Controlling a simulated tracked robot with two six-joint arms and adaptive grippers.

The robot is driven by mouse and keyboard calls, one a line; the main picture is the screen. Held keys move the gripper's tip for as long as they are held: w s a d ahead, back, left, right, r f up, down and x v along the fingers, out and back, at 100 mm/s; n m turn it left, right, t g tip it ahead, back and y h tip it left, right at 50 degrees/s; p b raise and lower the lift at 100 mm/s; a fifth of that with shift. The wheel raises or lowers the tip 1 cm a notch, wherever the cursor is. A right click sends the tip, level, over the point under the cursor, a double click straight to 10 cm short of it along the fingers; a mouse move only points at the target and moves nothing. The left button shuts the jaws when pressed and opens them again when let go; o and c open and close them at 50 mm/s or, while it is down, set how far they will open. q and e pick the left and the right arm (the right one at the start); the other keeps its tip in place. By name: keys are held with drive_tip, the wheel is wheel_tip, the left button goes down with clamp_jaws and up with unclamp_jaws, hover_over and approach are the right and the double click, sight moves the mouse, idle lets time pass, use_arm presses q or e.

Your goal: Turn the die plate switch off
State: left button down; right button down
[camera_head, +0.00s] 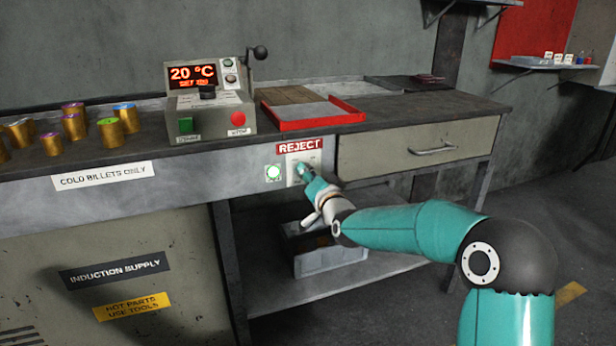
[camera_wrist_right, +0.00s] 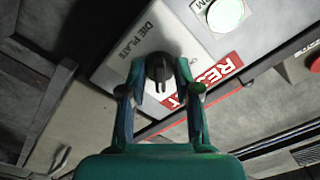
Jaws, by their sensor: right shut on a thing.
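The die plate switch is a black rotary knob (camera_wrist_right: 158,67) on a pale panel (camera_wrist_right: 140,42) lettered "DIE PLATE" in the right wrist view. In the head view this panel (camera_head: 291,172) is on the bench front under the red REJECT label, and the knob is mostly hidden by my gripper. My right gripper (camera_head: 303,170) reaches it from the front right. Its two fingers (camera_wrist_right: 159,76) are shut on the knob, one on each side. A round lamp (camera_head: 273,172) left of the panel glows green-white; it also shows in the right wrist view (camera_wrist_right: 226,13). My left gripper is not in view.
A control box (camera_head: 210,112) reading 20 °C, with green and red buttons, stands on the bench above. A red tray (camera_head: 313,116) lies beside it. Several gold billets (camera_head: 75,122) stand at left. A drawer (camera_head: 420,147) is right of the panel, and a grey bin (camera_head: 335,262) sits below.

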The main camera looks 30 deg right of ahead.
drive_tip(key=n+b, duration=0.2)
drive_tip(key=n, duration=1.5)
drive_tip(key=shift+n, duration=0.3)
idle(0.3)
drive_tip(key=shift+f, duration=0.1)
drive_tip(key=c, duration=1.2)
unclamp_jaws()
